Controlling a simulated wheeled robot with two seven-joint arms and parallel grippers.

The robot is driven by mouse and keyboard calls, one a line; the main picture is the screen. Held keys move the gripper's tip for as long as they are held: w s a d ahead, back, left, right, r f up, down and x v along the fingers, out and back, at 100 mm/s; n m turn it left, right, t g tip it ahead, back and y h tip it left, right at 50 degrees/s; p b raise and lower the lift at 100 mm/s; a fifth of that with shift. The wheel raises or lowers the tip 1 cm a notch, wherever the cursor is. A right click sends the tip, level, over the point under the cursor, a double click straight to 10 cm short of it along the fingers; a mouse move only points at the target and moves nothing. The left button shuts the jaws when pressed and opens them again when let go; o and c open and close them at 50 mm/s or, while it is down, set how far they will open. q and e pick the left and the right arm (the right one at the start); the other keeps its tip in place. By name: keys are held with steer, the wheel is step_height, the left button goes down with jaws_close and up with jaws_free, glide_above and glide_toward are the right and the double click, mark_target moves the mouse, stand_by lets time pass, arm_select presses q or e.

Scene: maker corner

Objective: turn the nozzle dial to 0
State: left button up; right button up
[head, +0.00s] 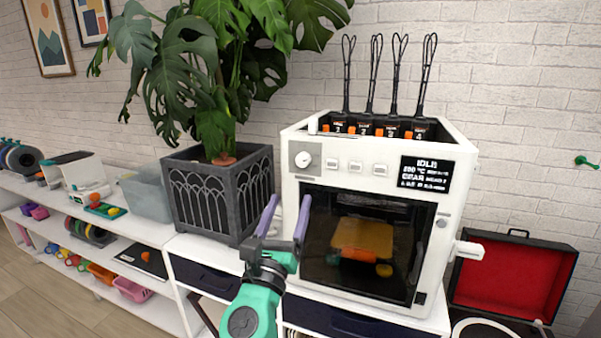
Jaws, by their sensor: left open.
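The nozzle dial (303,160) is a round white knob on a grey square plate at the upper left of the white 3D printer's (456,212) front. The mark it points to is too small to read. A dark display (425,173) on the printer's right reads IDLE, with smaller text below. My left gripper (287,203) is open and empty, its two purple fingers pointing up. It is below the dial, in front of the printer's left side, and apart from the dial. My right gripper is not in view.
Three small white buttons (355,167) sit right of the dial. A dark planter (215,190) with a large plant stands close left of the printer. An open red-lined case (510,275) is at right. Behind the printer's dark door (330,255) is an orange object.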

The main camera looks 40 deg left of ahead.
mark_target(302, 164)
arm_select(q)
steer(key=p+x, duration=0.3)
steer(key=x, duration=0.7)
steer(key=shift+a+r, duration=0.1)
steer(key=shift+a, duration=0.05)
steer(key=shift+w+a, duration=0.1)
steer(key=shift+w, duration=0.35)
steer(key=shift+s, duration=0.1)
jaws_close()
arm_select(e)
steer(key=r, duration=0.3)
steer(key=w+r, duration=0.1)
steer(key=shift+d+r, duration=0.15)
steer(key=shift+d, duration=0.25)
